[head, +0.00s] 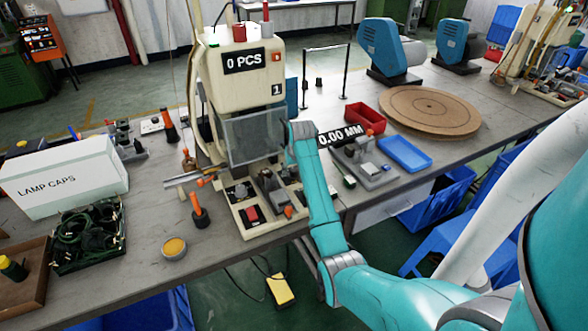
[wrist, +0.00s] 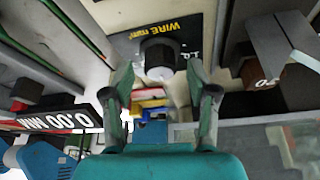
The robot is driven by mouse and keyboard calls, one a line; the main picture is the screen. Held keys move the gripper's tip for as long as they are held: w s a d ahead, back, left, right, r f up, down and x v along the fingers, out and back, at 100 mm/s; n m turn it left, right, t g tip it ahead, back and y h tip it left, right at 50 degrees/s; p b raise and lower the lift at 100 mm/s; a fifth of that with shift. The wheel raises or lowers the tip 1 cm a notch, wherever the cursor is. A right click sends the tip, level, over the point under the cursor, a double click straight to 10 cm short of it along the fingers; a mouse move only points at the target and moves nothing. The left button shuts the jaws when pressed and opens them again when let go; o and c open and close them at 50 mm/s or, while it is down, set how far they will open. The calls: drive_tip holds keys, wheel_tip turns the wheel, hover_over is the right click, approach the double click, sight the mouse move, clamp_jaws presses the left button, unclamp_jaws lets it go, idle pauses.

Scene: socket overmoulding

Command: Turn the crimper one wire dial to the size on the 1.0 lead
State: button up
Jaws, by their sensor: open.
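Crimper one (head: 246,85) is the beige machine on the bench with a "0 PCS" display and a "1" label. In the wrist view its wire dial (wrist: 159,58), a dark round knob with a grey face, sits on a black plate (wrist: 184,25) marked "WIRE mm²" in yellow. My gripper (wrist: 160,76) is open, its two green fingertips just below the dial and to either side of it. I cannot tell whether they touch it. In the head view my arm reaches the machine's right side, and the fingers and dial are hidden. Green leads (head: 88,236) lie in a black tray; their sizes are unreadable.
A "0.00 MM" display (head: 340,136), red bin (head: 367,119) and blue tray (head: 404,154) stand right of the machine. A lamp caps box (head: 68,178) stands at left.

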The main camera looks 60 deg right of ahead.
drive_tip(key=shift+w+f, duration=0.1)
drive_tip(key=shift+f, duration=0.1)
clamp_jaws()
drive_tip(key=shift+n, duration=0.3)
drive_tip(key=n, duration=0.2)
drive_tip(key=n+t+y, duration=0.1)
drive_tip(key=n, duration=0.1)
drive_tip(key=shift+d+n+y, duration=0.15)
drive_tip(key=shift+n+y, duration=0.15)
drive_tip(key=n+y, duration=0.1)
drive_tip(key=n, duration=0.2)
drive_tip(key=n+y, duration=0.1)
drive_tip(key=n, duration=0.2)
drive_tip(key=shift+y, duration=0.3)
drive_tip(key=shift+n, duration=0.4)
